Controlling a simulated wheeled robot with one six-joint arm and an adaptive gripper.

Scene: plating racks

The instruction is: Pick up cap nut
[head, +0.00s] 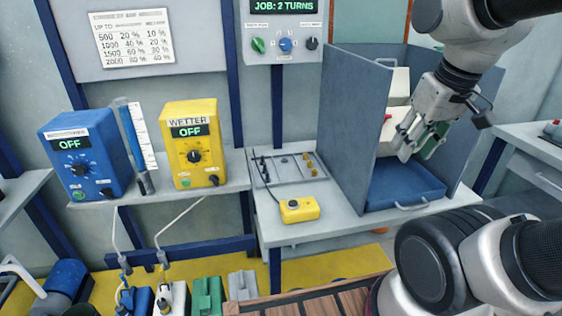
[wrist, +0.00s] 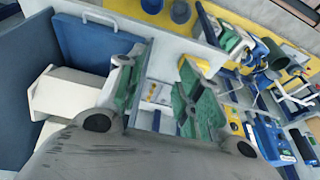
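Several small brass-coloured parts (head: 311,167) sit at the right side of a flat grey tray (head: 285,181) on the bench. They are too small to tell which is a cap nut. A small dark grey part (head: 284,160) also lies on the tray. My gripper (head: 418,152) is in the air inside the grey-walled booth, above its blue tray, well to the right of the grey tray. In the wrist view my gripper (wrist: 160,78) shows its two green-padded fingers spread apart, with nothing held between them. Part of the grey tray shows there beyond the fingers, small and unclear.
The booth's tall grey wall (head: 345,130) stands between my gripper and the grey tray. A yellow box (head: 299,208) sits in front of the tray. The blue tray (head: 405,184) lies on the booth floor. Blue (head: 84,160) and yellow (head: 192,145) control boxes stand left.

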